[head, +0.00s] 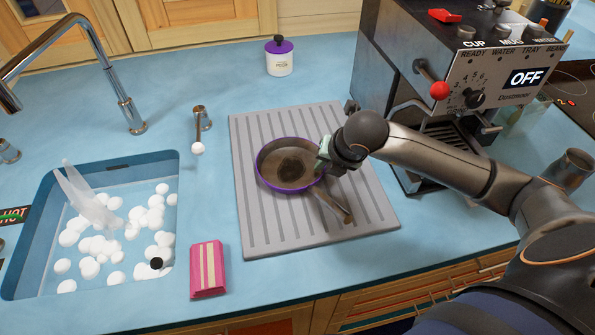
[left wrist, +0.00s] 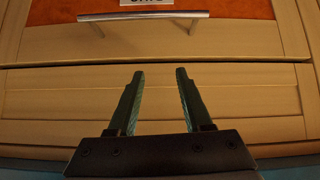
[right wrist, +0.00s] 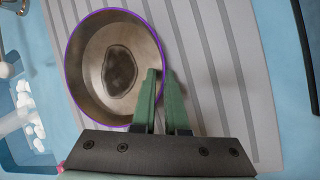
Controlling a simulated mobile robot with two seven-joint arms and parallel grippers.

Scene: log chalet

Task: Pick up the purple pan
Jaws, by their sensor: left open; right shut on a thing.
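The purple-rimmed pan (head: 284,160) sits over the grey ribbed draining mat (head: 262,226), with a dark stain on its inside bottom. Its handle (head: 333,207) points toward the front right. My right gripper (head: 325,152) is at the pan's right rim, its fingers shut on the rim. In the right wrist view the pan (right wrist: 95,75) lies left of the fingers (right wrist: 163,88), with its purple rim at the left finger. I cannot tell whether the pan touches the mat. My left gripper (left wrist: 160,75) is open and empty in front of wooden drawer fronts; it is outside the head view.
A sink (head: 165,250) with white foam balls and a tap (head: 125,105) is at left. A pink sponge packet (head: 208,270) lies at the front edge. A coffee machine (head: 430,65) stands right, close to my right arm. A white jar (head: 279,60) is behind. A drawer handle (left wrist: 145,15) is near my left gripper.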

